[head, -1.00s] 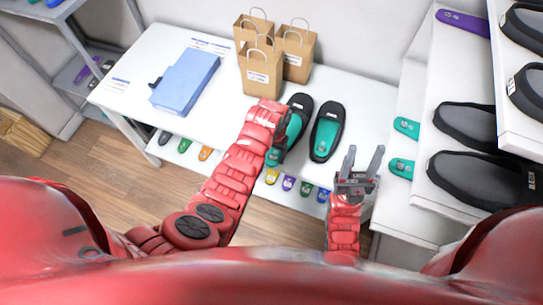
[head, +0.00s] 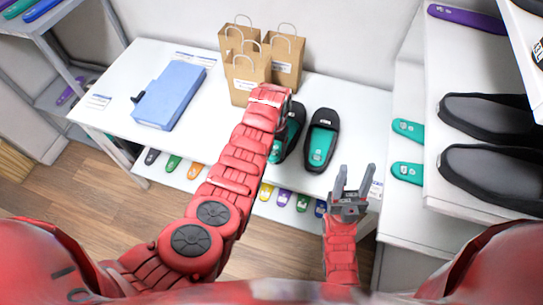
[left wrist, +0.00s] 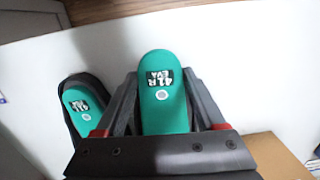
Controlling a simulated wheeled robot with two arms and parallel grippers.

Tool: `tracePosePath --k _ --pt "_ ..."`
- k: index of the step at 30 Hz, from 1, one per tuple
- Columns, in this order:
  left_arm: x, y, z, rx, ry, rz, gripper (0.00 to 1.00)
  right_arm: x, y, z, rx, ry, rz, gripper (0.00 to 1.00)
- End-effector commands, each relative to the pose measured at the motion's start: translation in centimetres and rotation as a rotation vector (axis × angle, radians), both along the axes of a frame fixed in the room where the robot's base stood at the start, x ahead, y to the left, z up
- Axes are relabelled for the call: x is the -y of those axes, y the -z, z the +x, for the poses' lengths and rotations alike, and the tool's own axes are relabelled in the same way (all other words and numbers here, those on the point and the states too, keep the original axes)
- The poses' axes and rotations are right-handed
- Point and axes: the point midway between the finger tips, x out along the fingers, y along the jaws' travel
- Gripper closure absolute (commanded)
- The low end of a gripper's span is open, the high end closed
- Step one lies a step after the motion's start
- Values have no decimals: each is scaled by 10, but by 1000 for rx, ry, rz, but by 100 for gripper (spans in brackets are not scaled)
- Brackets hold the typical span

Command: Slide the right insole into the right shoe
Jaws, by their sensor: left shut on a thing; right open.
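My left gripper (head: 280,98) is shut on a teal insole (left wrist: 163,90) marked "41R EVA". In the left wrist view the insole lies between the two dark fingers, and its lower end is hidden. In the head view a black shoe (head: 296,124) stands just right of the gripper, partly covered by it. I cannot tell whether the insole is inside that shoe. A second black shoe (head: 322,140), teal inside, stands to its right. The left wrist view shows one teal-lined shoe (left wrist: 84,104) beside the gripper. My right gripper (head: 352,184) is open and empty near the table's front edge.
Paper bags (head: 250,80) stand close behind my left gripper. A blue box (head: 170,95) lies on the white table (head: 115,115) at left. A white shelf (head: 435,190) with dark shoes and teal insoles stands at right. Several coloured insoles show under the table edge.

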Motion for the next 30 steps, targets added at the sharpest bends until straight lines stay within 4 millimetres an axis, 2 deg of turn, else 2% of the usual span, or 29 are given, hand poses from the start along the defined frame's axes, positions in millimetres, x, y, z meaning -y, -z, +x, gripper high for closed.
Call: tracePosePath --k 1,18,30 --pt "1 5 3 3 0 -1 84 0 9 0 0 0 0 50" --pt "9 11 26 14 -2 -5 84 0 57 0 0 0 0 50" --pt "12 7 33 20 -1 -6 84 0 68 0 0 0 0 50"
